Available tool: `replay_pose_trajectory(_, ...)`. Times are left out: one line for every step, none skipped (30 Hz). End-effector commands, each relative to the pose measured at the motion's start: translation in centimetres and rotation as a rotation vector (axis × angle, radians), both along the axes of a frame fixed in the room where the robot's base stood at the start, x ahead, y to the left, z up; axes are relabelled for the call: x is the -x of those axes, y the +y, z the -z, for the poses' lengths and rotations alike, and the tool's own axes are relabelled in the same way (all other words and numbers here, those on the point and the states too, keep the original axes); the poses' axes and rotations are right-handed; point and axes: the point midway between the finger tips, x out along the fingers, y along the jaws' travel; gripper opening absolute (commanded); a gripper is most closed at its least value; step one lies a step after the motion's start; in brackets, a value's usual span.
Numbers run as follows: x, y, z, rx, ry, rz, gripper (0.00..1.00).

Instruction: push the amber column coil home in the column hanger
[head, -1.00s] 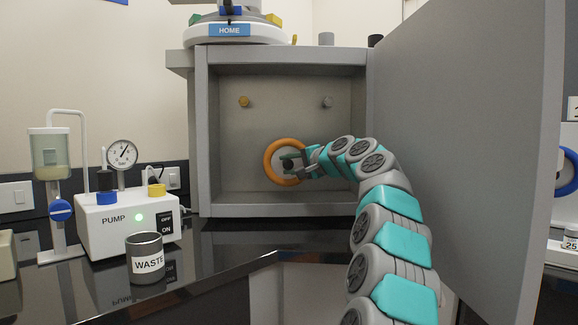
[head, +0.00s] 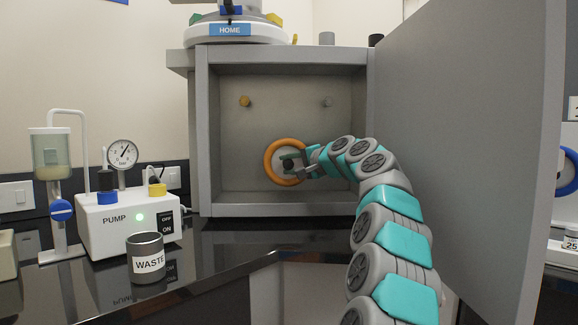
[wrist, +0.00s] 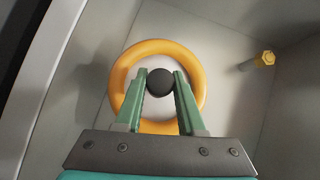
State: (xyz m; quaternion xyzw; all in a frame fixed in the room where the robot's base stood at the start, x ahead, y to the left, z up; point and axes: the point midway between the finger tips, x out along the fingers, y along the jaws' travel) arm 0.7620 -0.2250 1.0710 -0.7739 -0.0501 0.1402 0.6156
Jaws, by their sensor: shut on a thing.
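The amber column coil (head: 271,150) is an orange ring with a pale centre, upright inside the open grey cabinet, facing out near its back wall. It also shows in the wrist view (wrist: 198,78). A round black knob (wrist: 160,82) stands out at the coil's centre. My gripper (head: 289,163) is shut on this knob, its two green fingers (wrist: 158,88) on either side of it. Whether the coil touches the back wall is hidden. No part is clearly marked as the column hanger; the mount behind the coil is hidden.
The grey cabinet (head: 205,150) has its door (head: 465,150) swung open at the right, beside my arm. A yellow peg (head: 245,101) and a grey peg (head: 328,102) stick out above the coil. The pump (head: 125,222) and waste cup (head: 146,258) stand at the left.

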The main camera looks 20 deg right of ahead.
Motion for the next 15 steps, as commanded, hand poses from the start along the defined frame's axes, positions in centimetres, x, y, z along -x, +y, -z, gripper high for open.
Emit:
replay_pose_trajectory(0.00, 0.03, -0.08, 0.000, -0.001, 0.000, 0.00)
replay_pose_trajectory(0.00, 0.01, -0.06, 0.000, -0.001, 0.000, 0.00)
replay_pose_trajectory(0.01, 0.02, -0.06, 0.000, -0.001, 0.000, 0.00)
replay_pose_trajectory(0.00, 0.01, -0.06, 0.000, -0.001, 0.000, 0.00)
replay_pose_trajectory(0.00, 0.01, -0.06, 0.000, -0.001, 0.000, 0.00)
replay_pose_trajectory(-0.01, 0.00, -0.06, 0.000, -0.001, 0.001, 0.00)
replay_pose_trajectory(-0.04, -0.04, -0.07, 0.000, -0.001, 0.001, 0.00)
replay_pose_trajectory(-0.09, -0.07, -0.06, 0.000, -0.001, 0.001, 0.00)
replay_pose_trajectory(-0.17, -0.12, -0.07, 0.000, -0.002, 0.002, 0.00)
replay_pose_trajectory(-0.23, -0.18, -0.09, 0.000, -0.002, 0.002, 0.00)
replay_pose_trajectory(-0.31, -0.23, -0.11, 0.000, -0.003, 0.002, 0.00)
replay_pose_trajectory(-0.40, -0.30, -0.15, -0.001, -0.004, 0.002, 0.00)
replay_pose_trajectory(-0.46, -0.35, -0.16, 0.000, -0.004, 0.003, 0.00)
replay_pose_trajectory(-0.54, -0.39, -0.17, 0.000, -0.004, 0.003, 0.00)
replay_pose_trajectory(-0.55, -0.40, -0.17, 0.000, -0.004, 0.003, 0.00)
